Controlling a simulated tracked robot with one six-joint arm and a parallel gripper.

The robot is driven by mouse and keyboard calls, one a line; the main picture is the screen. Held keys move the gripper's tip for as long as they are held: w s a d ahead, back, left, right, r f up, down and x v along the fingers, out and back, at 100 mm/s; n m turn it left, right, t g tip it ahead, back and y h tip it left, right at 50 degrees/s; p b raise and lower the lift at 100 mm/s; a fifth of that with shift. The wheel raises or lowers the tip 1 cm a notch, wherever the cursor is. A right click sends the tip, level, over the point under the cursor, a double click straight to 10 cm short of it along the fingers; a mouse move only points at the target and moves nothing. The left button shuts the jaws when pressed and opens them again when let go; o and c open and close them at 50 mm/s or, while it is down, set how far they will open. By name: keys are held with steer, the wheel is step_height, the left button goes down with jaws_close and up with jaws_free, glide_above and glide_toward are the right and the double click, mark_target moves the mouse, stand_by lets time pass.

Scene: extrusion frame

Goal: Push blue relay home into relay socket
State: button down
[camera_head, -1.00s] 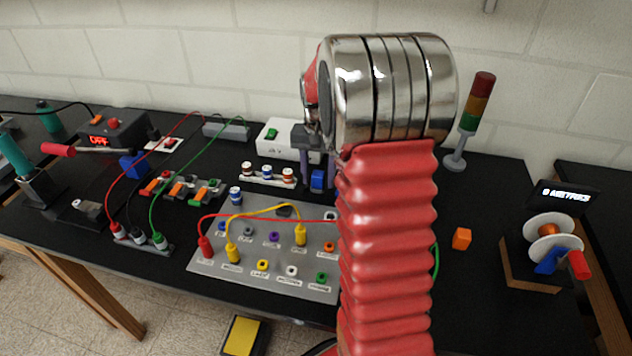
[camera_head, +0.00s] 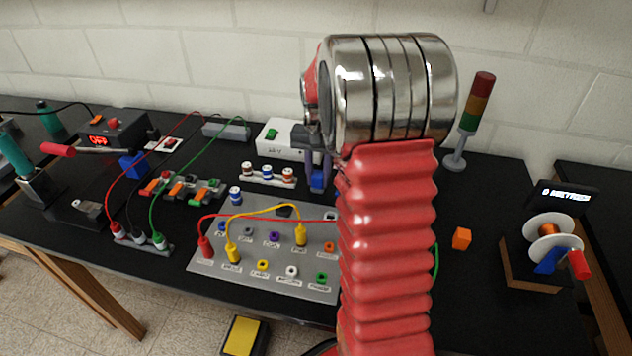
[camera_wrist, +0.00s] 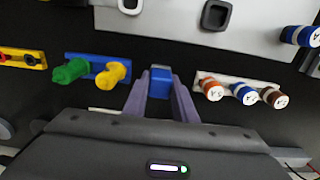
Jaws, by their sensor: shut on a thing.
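The blue relay (camera_head: 317,181) is a small blue block behind the grey panel, partly hidden by my fingers and arm in the head view. In the wrist view the blue relay (camera_wrist: 161,74) sits between the tips of my two purple-grey fingers. My gripper (camera_wrist: 160,90) is shut on it. In the head view my gripper (camera_head: 318,168) reaches down to the relay from above. I cannot make out the relay socket, nor how deep the relay sits in it.
A white rail of fuses (camera_head: 267,174) stands close left of the relay, with a white box (camera_head: 285,140) behind. The grey panel (camera_head: 210,258) with plugged red and yellow leads lies in front. A signal tower (camera_head: 477,110) and an orange cube (camera_head: 461,238) stand at the right.

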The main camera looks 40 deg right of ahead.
mark_target(318, 173)
steer(key=shift+r, duration=0.2)
steer(key=shift+r, duration=0.35)
steer(key=shift+r, duration=0.65)
steer(key=shift+r, duration=1.1)
steer(key=shift+r, duration=0.3)
steer(key=shift+r, duration=0.35)
steer(key=shift+w+r, duration=0.1)
